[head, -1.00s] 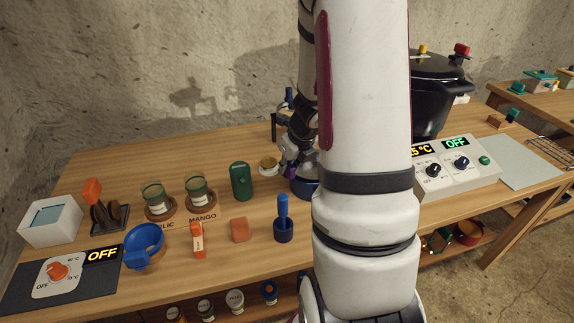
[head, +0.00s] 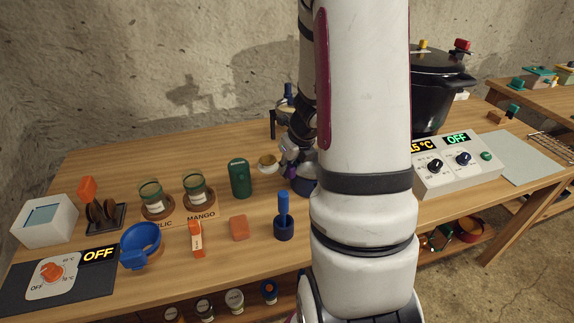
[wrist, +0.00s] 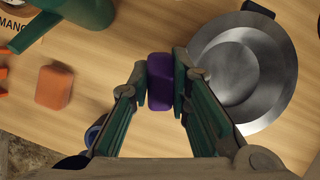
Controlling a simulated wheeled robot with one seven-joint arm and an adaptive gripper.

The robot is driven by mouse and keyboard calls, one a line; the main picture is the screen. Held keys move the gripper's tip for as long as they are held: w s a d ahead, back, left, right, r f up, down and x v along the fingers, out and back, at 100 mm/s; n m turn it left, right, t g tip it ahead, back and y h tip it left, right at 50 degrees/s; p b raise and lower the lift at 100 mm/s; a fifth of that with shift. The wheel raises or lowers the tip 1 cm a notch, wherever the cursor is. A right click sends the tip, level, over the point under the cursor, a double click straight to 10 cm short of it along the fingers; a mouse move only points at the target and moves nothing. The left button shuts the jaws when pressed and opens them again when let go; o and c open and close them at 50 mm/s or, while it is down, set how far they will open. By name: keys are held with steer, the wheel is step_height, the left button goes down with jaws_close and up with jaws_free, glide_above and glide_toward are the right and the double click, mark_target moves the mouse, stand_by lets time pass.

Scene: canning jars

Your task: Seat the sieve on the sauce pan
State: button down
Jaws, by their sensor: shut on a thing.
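My gripper (wrist: 164,85) is shut on a purple block-shaped piece (wrist: 160,80), which looks like a handle. In the head view the purple piece (head: 290,171) shows just below my gripper, mostly behind my arm. To the right of the fingers in the wrist view is a round grey metal dish (wrist: 236,75) with a wide rim and a sloping inside. I cannot tell whether this dish is the sieve, the pan or both together. The right finger hides any join between it and the purple piece.
A green container (head: 240,178), an orange block (head: 239,228) and a blue cup with a blue-handled tool (head: 284,229) stand to the left. A large black pot (head: 437,95) and a control box (head: 455,168) stand to the right. The left-front table holds a blue ring-shaped holder (head: 140,245).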

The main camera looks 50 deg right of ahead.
steer(key=shift+f+b, duration=0.4)
steer(key=shift+b, duration=0.05)
stand_by(0.4)
steer(key=c, duration=1.4)
jaws_free()
steer(key=shift+r, duration=0.1)
steer(key=v, duration=1.2)
